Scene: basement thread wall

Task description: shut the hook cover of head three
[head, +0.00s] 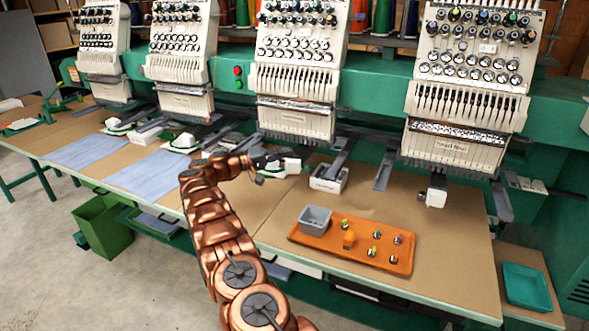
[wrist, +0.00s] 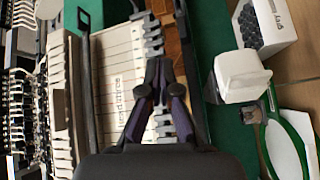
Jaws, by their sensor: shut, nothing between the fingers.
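Head three (head: 295,75) is the third machine head from the left, and its label shows sideways in the wrist view (wrist: 120,75). A white block that looks like its hook cover (head: 292,164) sits below the head, just right of my gripper. In the wrist view this hook cover (wrist: 240,76) is right of my fingers, with a gap between. I cannot tell how far open it is. My gripper (wrist: 160,66) is shut and empty, its dark fingertips together in front of the lower part of the head. In the head view my gripper (head: 268,166) partly overlaps the things below head three.
A white bin (head: 328,178) of dark pieces stands right of the hook cover. A green-and-white hoop (wrist: 288,145) lies close by. Grey arms reach out under the heads. An orange tray (head: 375,259) with a grey box and small parts lies at the front right. Head four (head: 462,90) stands right.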

